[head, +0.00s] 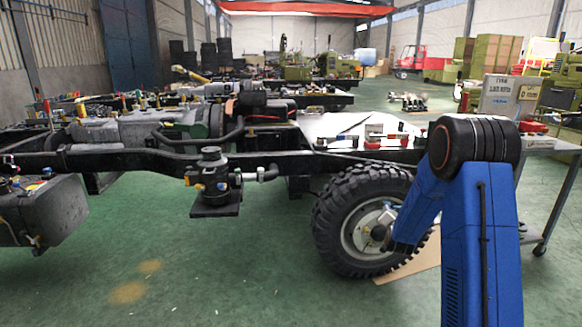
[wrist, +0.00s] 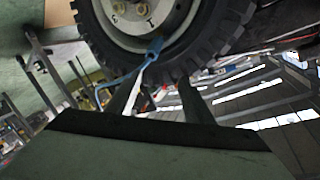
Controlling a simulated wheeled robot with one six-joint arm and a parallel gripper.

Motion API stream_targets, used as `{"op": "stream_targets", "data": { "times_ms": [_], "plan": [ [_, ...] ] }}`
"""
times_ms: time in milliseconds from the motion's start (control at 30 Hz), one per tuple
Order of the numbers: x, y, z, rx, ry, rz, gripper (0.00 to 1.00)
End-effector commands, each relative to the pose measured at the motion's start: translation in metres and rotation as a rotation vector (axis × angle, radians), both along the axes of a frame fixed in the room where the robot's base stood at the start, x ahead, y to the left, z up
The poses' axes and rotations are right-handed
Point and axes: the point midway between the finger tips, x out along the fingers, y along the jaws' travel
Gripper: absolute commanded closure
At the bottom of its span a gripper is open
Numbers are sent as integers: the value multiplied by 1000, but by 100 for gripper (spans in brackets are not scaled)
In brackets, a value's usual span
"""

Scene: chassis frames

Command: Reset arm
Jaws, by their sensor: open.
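My blue arm stands at the right of the head view, bent over a black joint, with its lower end in front of the truck wheel (head: 345,205). In the wrist view my gripper (wrist: 158,84) shows two dark fingers spread apart. The tyre also fills the top of the wrist view (wrist: 218,40). The fingers reach toward its lower edge; whether they touch it I cannot tell. A thin blue piece (wrist: 152,50) crosses between the fingers and the wheel. No held object is visible.
The black chassis frame (head: 110,159) runs across the head view. A white-topped table (head: 345,124) stands behind the wheel. The green floor (head: 200,285) in front is clear.

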Motion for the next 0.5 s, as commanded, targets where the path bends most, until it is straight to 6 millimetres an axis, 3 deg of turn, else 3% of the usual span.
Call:
{"op": "stream_targets", "data": {
  "times_ms": [200, 500],
  "plan": [
    [-28, 32, 44, -14, 97, 65, 53],
    [-86, 77, 92, -46, 247, 165, 53]
  ]
}}
